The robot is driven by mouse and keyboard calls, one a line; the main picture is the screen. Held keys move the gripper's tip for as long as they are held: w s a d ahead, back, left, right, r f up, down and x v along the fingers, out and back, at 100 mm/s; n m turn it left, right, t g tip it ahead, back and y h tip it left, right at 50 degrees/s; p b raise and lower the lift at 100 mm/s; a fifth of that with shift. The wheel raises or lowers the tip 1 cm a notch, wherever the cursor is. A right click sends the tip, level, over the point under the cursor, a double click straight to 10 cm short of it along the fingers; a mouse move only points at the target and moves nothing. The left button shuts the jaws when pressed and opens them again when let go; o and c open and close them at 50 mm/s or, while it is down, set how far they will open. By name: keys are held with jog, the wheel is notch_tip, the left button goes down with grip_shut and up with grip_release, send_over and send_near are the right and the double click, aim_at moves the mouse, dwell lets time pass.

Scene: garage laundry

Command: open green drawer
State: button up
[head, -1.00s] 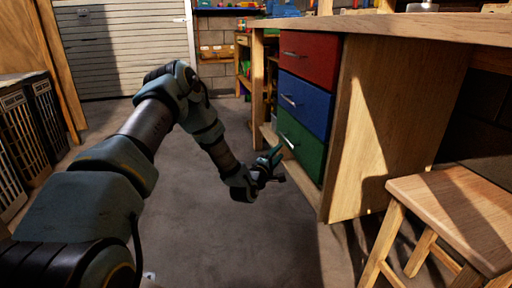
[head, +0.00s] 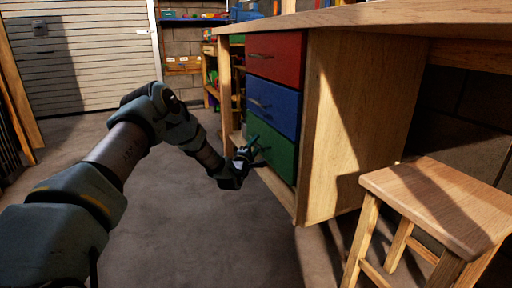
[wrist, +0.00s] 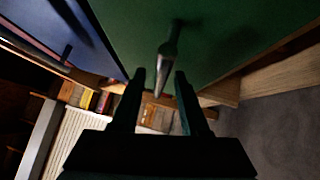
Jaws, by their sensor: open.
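The green drawer (head: 271,148) is the lowest of three drawers under the workbench, below the blue drawer (head: 273,106) and the red drawer (head: 276,57). Its front looks shut, flush with the others. My gripper (head: 253,146) is in front of its left part and hides its handle in the head view. In the wrist view the green drawer front (wrist: 225,32) fills the top, and its metal bar handle (wrist: 167,56) points toward the gap between my fingers. My gripper (wrist: 160,80) is open, with one finger on each side of the handle's near end. I cannot tell whether they touch it.
A wooden stool (head: 440,200) stands at the right, beside the bench's side panel (head: 350,120). The grey floor (head: 200,245) in front of the drawers is clear. A shelf with small items (head: 190,40) and a roller door (head: 80,50) are at the back.

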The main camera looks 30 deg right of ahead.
jog(key=shift+c, duration=0.2)
grip_shut()
dwell(1.3)
